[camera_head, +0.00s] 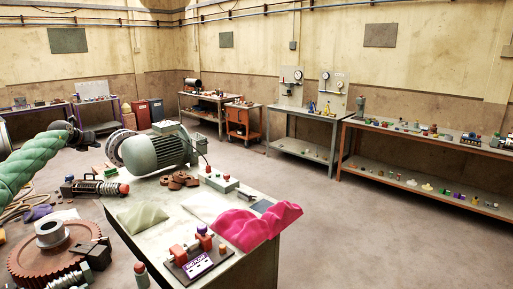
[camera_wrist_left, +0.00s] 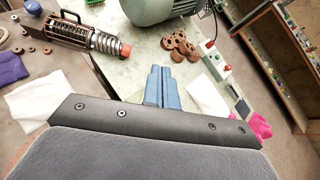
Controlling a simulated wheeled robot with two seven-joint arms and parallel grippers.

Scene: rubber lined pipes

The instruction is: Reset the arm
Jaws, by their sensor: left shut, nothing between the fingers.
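My left arm (camera_head: 28,163), in a green textured cover, comes in from the left in the head view. Its dark left gripper (camera_head: 84,137) is held in the air, left of the grey-green motor (camera_head: 158,151). In the left wrist view the blue fingers of the left gripper (camera_wrist_left: 165,72) are together, with nothing between them. They point toward the bench top near the motor and the brown ring-shaped parts (camera_wrist_left: 179,46), which appear apart from the fingers. My right gripper is in neither view.
The near bench (camera_head: 150,230) holds the motor, a pink cloth (camera_head: 260,226), a grey-green cloth (camera_head: 142,217), a control box (camera_head: 218,181) and a labelled fixture (camera_head: 195,258). A spring device (camera_head: 97,187) and a large red-brown gear (camera_head: 50,255) stand at left. Open floor (camera_head: 340,235) lies right.

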